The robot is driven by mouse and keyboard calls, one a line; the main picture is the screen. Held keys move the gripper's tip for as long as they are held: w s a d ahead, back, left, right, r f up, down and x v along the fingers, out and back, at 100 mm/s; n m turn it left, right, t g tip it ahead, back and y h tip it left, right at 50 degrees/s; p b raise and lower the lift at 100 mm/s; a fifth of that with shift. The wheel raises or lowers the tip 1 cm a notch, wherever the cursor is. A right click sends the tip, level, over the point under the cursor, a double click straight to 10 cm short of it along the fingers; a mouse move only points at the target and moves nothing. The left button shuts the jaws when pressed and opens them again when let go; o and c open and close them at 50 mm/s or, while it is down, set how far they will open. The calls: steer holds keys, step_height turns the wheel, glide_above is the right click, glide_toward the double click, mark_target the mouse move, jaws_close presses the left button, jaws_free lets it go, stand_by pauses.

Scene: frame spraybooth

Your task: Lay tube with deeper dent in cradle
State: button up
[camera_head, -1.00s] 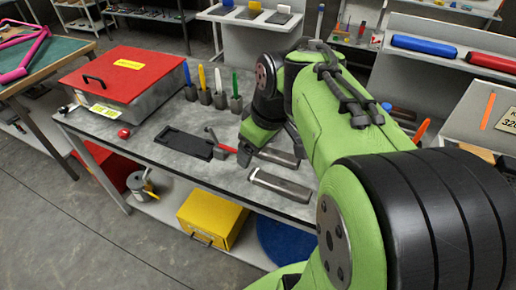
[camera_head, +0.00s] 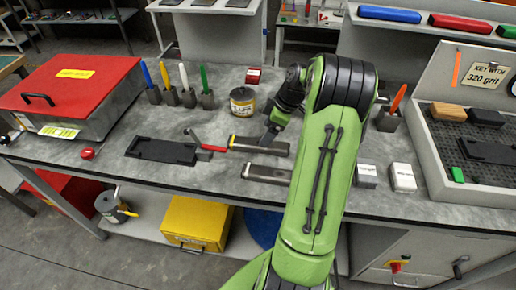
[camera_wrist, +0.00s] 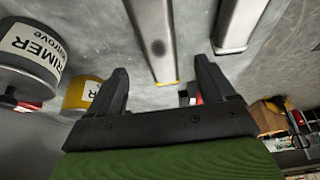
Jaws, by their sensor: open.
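Two grey metal tubes lie side by side on the grey bench. The far tube (camera_head: 262,147) has a yellow left end; the near tube (camera_head: 265,174) lies closer to the bench's front edge. In the wrist view, the yellow-ended tube (camera_wrist: 152,30) runs between my fingers' line and shows a dark round dent mark. The other tube (camera_wrist: 240,22) shows no clear dent there. My gripper (camera_wrist: 162,85) is open and empty above the yellow-ended tube. A black flat holder (camera_head: 161,150) lies left of the tubes; I cannot tell whether it is the cradle.
A primer can (camera_head: 243,101) and coloured markers stand behind the tubes. A red-lidded box (camera_head: 70,85) is at left. Small pale blocks (camera_head: 402,177) and a grey tray (camera_head: 437,165) are at right. A red-handled tool (camera_head: 213,147) lies between holder and tubes.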

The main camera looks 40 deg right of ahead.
steer(key=b+x, duration=0.1)
steer(key=x, duration=0.5)
steer(key=c, duration=1.4)
step_height(320, 180, up, 10)
steer(key=shift+r+p, duration=0.1)
steer(key=shift+p, duration=1.05)
